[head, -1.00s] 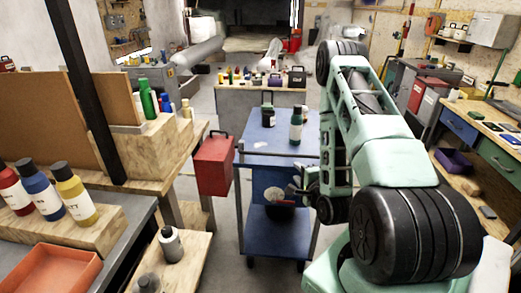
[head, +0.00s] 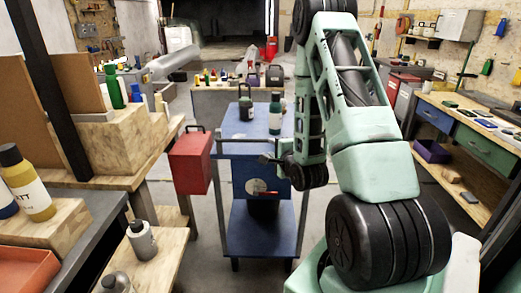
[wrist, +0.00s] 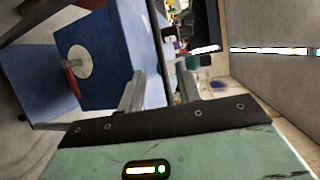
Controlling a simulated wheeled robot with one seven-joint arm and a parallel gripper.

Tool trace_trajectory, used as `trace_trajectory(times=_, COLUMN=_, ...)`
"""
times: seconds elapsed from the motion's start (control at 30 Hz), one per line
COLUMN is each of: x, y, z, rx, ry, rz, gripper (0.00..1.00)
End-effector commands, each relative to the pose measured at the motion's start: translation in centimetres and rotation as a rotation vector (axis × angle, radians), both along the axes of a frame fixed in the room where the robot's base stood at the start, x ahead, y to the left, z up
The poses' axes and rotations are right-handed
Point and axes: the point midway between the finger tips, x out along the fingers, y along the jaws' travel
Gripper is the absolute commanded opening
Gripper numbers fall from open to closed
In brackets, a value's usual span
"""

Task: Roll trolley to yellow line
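The blue trolley (head: 262,235) stands ahead of me, with a top tray, a lower shelf and a dark handle bar (head: 238,141) across its near side. A dark canister (head: 246,110) and a green bottle (head: 275,115) stand on top. A pale disc with a red part (head: 257,186) is on its near panel. My gripper (head: 266,159) is at the right part of the handle. In the wrist view its two fingers (wrist: 160,85) are apart, with the bar (wrist: 157,40) showing between them; contact cannot be told. No yellow line shows in either view.
A red box (head: 190,162) is close beside the trolley's left side. A wooden bench with bottles (head: 150,245) stands at the near left. A workbench (head: 470,125) runs along the right. A table with bottles (head: 215,100) stands behind the trolley. Grey floor (head: 325,215) shows right of the trolley.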

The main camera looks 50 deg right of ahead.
Motion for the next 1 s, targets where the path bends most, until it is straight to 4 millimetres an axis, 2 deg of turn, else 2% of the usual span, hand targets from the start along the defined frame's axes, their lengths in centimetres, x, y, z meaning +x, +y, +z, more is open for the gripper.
trace_trajectory(times=0.1, x=2.4, y=-1.2, z=-0.9, rx=-0.004, ry=-0.005, rz=0.001, gripper=0.34)
trace_trajectory(times=0.3, x=6.0, y=-3.0, z=-1.0, rx=-0.001, ry=0.0, rz=0.0, gripper=0.34)
trace_trajectory(times=0.5, x=8.7, y=-4.4, z=-1.6, rx=-0.001, ry=0.0, rz=0.0, gripper=0.34)
trace_trajectory(times=0.7, x=10.0, y=-5.0, z=-2.0, rx=-0.001, ry=0.0, rz=0.0, gripper=0.34)
trace_trajectory(times=1.0, x=10.2, y=-5.1, z=-2.1, rx=0.0, ry=0.0, rz=0.0, gripper=0.34)
